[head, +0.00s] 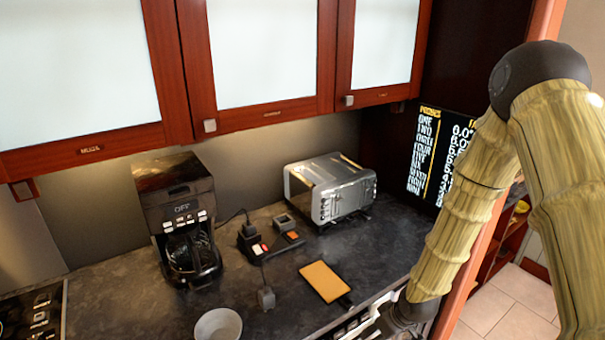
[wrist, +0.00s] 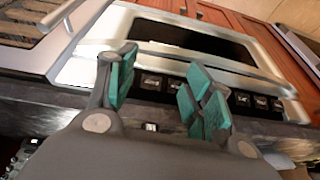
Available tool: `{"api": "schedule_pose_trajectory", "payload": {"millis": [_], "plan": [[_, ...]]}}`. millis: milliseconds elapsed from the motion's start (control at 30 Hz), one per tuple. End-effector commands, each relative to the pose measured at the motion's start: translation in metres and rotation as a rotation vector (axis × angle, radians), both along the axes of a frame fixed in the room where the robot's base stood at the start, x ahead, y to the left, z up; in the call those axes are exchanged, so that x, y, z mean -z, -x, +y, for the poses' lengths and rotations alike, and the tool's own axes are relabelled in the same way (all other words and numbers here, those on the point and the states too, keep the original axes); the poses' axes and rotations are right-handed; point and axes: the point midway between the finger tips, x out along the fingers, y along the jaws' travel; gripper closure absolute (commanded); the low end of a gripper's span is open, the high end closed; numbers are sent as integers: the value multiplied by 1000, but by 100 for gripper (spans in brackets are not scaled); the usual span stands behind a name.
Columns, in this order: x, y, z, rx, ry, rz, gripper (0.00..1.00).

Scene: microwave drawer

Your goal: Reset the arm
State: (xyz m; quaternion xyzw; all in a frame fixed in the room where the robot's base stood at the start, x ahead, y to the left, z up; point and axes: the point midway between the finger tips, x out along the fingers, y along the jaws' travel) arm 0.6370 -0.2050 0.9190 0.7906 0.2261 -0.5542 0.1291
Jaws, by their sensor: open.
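My arm, with yellow-green ribbed links, reaches down along the right side of the head view. Its end is at the bottom edge there, where the fingers are mostly cut off. In the wrist view my gripper (wrist: 160,95) is open, with teal pads on its fingers and nothing between them. Behind the fingers is a silver-framed appliance front (wrist: 275,75) with a dark window (wrist: 190,38) and a row of black buttons (wrist: 245,100). I cannot tell whether the fingers touch it.
On the dark counter (head: 120,300) stand a coffee maker (head: 180,215), a silver toaster (head: 330,188), a grey bowl (head: 218,325) and a tan board (head: 325,281). Cabinets (head: 265,55) hang above. A dark price board (head: 440,150) stands near my arm. Tiled floor (head: 515,300) is open at right.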

Motion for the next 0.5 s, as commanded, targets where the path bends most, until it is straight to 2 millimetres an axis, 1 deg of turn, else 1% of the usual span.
{"api": "schedule_pose_trajectory", "payload": {"millis": [33, 167, 267, 367, 400, 467, 500], "plan": [[13, 10, 0, 14, -3, 15, 49], [38, 32, 2, 54, -12, 46, 49], [62, 55, 4, 93, -18, 77, 49], [93, 86, 6, 148, -22, 119, 49], [107, 101, 6, 175, -22, 137, 49], [130, 128, 6, 220, -18, 169, 49], [144, 146, 5, 251, -13, 190, 49]]}}
